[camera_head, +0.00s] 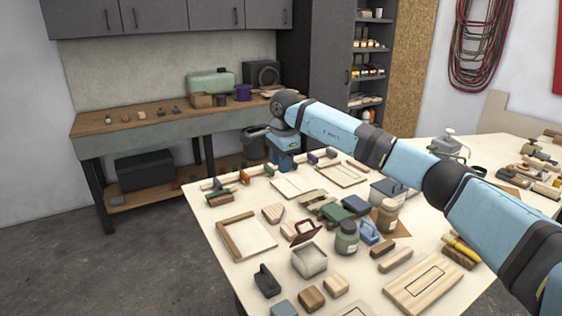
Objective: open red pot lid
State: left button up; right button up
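A small square pot (309,260) stands on the plywood table, with a pale grey inside that shows from above. A dark red lid (304,232) with a frame-like outline is tilted up at the pot's far side. I cannot tell whether the lid is hinged to the pot or only leans there. My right arm comes in from the right and reaches over the table to its far edge. My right gripper (283,162) is near that edge, well beyond the pot and apart from it. Its fingers are too small and hidden to read. My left gripper is out of view.
A green-grey jar (346,238) and a brown jar (387,216) stand right of the pot. A dark-handled tool (266,281) and wooden blocks (311,298) lie near it. A wooden frame (246,238) lies to the left. A workbench (160,127) stands behind. Floor at left is clear.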

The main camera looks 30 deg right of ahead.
notch_tip(320, 180, up, 14)
jog(key=s+b, duration=0.1)
jog(key=shift+s+f, duration=0.15)
jog(key=shift+s, duration=0.2)
